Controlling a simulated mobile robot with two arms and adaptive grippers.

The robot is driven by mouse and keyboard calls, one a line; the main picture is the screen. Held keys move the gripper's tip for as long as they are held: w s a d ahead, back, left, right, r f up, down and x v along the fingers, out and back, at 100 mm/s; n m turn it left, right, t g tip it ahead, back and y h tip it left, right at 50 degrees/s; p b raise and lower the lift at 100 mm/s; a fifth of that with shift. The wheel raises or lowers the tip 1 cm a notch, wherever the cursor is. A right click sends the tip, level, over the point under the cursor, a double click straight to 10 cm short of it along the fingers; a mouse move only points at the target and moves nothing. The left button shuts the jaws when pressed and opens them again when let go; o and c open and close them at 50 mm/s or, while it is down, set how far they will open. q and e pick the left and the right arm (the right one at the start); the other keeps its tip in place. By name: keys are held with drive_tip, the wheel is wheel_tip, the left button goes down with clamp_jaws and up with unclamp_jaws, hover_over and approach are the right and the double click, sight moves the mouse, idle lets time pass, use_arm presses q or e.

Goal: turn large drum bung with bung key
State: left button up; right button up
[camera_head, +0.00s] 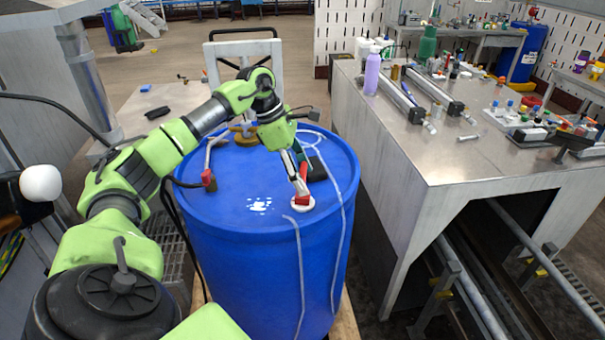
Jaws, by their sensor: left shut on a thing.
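A blue drum (255,260) stands upright in the middle of the view. A round white bung (301,205) sits on its top, towards the front right. My left gripper (299,172) reaches down over the drum top and is shut on the bung key (303,197), whose red part shows at the bung. The key stands against the bung; how it sits in it is too small to tell. My gripper partly hides the key. My right gripper is not in view.
A grey tool with a red end (209,180) lies on the drum's left side. A brassy fitting (245,138) and a pale hose (340,210) are on the drum. A metal workbench (460,160) with a purple bottle (372,72) and small parts stands close on the right.

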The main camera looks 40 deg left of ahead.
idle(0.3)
use_arm(q)
drive_tip(key=shift+r+m+g+p, duration=0.2)
drive_tip(key=shift+m+g+p, duration=0.1)
drive_tip(key=shift+m+p, duration=0.5)
drive_tip(key=shift+m+h, duration=0.3)
drive_tip(key=shift+m, duration=0.1)
drive_tip(key=shift+f+m+g+p, duration=0.2)
drive_tip(key=shift+m+g+p, duration=0.1)
drive_tip(key=shift+m, duration=0.2)
drive_tip(key=shift+r+m+p, duration=0.15)
drive_tip(key=shift+m+p, duration=0.2)
drive_tip(key=shift+m, duration=0.25)
drive_tip(key=shift+m+g, duration=0.4)
drive_tip(key=shift+m, duration=0.1)
drive_tip(key=shift+m+g, duration=0.3)
drive_tip(key=shift+m, duration=0.4)
